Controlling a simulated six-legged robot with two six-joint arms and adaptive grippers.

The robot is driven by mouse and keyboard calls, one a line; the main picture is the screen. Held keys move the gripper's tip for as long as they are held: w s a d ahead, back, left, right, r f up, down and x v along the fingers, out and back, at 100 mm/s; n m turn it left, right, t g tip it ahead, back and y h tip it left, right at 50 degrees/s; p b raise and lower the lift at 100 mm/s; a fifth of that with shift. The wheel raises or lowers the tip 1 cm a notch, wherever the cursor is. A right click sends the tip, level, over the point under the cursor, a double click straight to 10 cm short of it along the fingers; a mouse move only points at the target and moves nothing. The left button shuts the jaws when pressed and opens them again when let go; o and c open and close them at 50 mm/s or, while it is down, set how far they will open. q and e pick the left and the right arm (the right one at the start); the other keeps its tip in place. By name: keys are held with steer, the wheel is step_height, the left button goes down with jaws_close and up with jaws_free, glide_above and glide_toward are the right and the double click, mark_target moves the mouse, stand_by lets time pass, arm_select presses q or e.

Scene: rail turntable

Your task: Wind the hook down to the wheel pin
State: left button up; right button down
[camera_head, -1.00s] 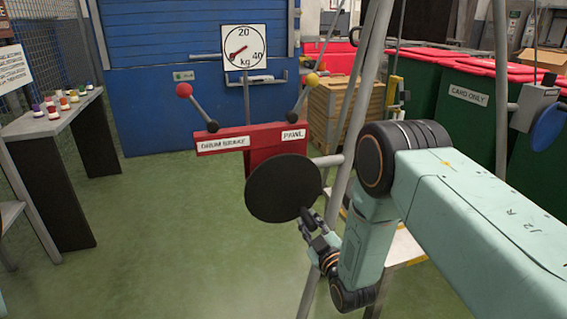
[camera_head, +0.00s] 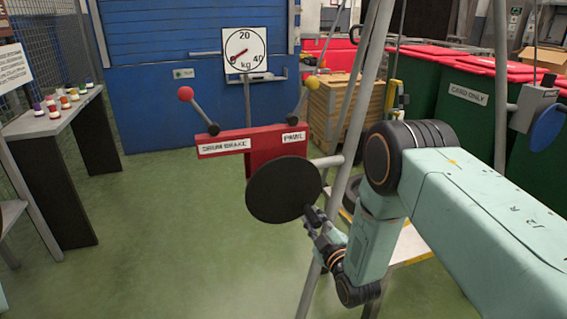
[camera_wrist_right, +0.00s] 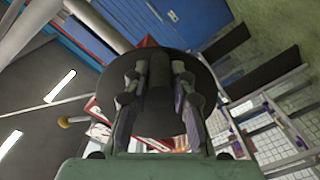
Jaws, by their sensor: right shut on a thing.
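A round black winch disc (camera_head: 284,189) stands on a grey shaft beside the red lever panel. My right gripper (camera_head: 314,217) is at the disc's lower right edge. In the right wrist view its fingers (camera_wrist_right: 159,77) are shut around a dark crank handle (camera_wrist_right: 158,92) in front of the disc (camera_wrist_right: 200,88). A yellow fitting (camera_head: 393,95) hangs behind the grey frame legs; I cannot tell whether it is the hook. The wheel pin cannot be made out. My left gripper is out of view.
The red panel (camera_head: 252,141) carries a red-knobbed drum brake lever (camera_head: 200,110) and a yellow-knobbed pawl lever (camera_head: 302,103). A kg dial (camera_head: 245,50) stands above. Grey frame legs (camera_head: 362,90) rise close to my right arm. The green floor (camera_head: 180,240) at left is clear.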

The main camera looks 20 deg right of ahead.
steer(key=shift+d+r, duration=0.2)
steer(key=shift+w+d+r+n+p, duration=0.1)
steer(key=shift+d+r+n+p, duration=0.6)
steer(key=shift+n+p, duration=0.4)
steer(key=shift+a+r, duration=0.1)
steer(key=shift+d+r+n+p, duration=0.2)
steer(key=shift+r+n+p, duration=0.25)
steer(key=shift+n+p, duration=0.15)
steer(key=shift+d+r+n+p, duration=0.15)
steer(key=shift+r+n+p, duration=0.3)
steer(key=shift+n+p, duration=0.15)
steer(key=shift+d+r+n+p, duration=0.15)
steer(key=shift+r+n+p, duration=0.7)
steer(key=shift+n+p, duration=0.35)
